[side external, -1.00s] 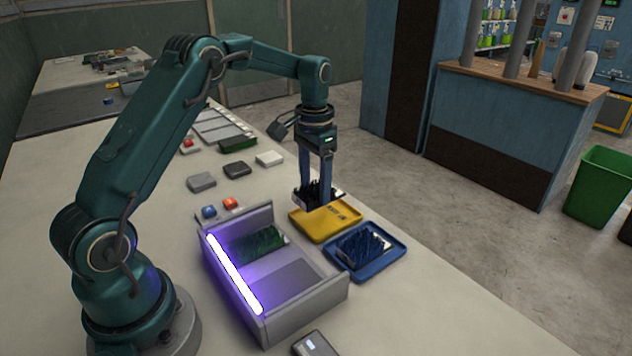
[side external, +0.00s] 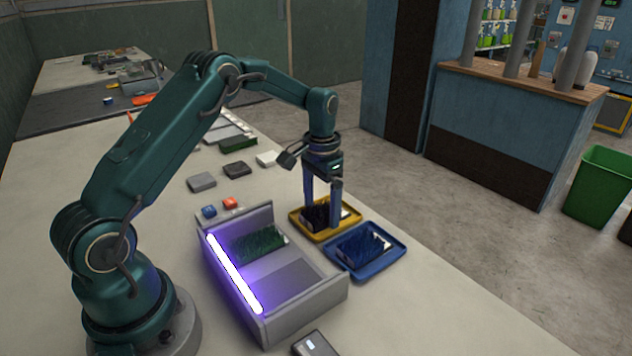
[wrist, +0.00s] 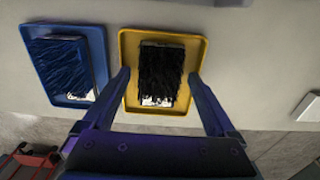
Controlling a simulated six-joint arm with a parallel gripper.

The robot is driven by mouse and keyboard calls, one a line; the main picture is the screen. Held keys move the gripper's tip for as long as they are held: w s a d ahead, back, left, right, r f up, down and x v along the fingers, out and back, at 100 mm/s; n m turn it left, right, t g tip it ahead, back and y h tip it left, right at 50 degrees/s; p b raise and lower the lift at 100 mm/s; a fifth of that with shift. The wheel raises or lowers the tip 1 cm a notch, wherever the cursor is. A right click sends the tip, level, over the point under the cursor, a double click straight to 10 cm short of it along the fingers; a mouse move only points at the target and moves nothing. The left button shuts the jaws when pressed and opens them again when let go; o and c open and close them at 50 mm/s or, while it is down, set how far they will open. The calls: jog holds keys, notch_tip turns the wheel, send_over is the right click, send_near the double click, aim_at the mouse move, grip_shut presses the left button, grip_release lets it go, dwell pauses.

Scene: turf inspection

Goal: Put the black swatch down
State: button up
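The black swatch (side external: 319,214), a dark bristly piece with a white end label, lies inside the yellow tray (side external: 302,228). In the wrist view the black swatch (wrist: 161,72) sits near the middle of the yellow tray (wrist: 195,47). My gripper (side external: 322,219) is low over this tray with its fingers on either side of the swatch. In the wrist view my gripper (wrist: 158,75) is open, with a gap between each finger and the swatch. The finger in front hides part of the swatch in the side view.
A blue tray (side external: 365,278) holding a blue swatch (side external: 362,244) stands close beside the yellow one. A grey box (side external: 309,301) with a lit tube and a green swatch (side external: 258,242) is nearer my base. Small blocks lie behind.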

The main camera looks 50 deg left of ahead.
aim_at(321, 209)
jog(key=s+d+r+t, duration=0.1)
jog(key=d+r, duration=0.1)
jog(key=r, duration=0.6)
jog(key=s+d+r, duration=0.1)
jog(key=s+r, duration=0.1)
jog(key=r, duration=0.7)
jog(key=s+d+f+t, duration=0.1)
jog(key=s+d, duration=0.3)
jog(key=s, duration=0.4)
jog(key=s+d+f+t, duration=0.1)
jog(key=s+d+t, duration=0.2)
jog(key=s, duration=0.6)
jog(key=shift+s+d+f+t, duration=0.25)
jog(key=shift+d+f+t, duration=0.05)
jog(key=shift+d, duration=0.25)
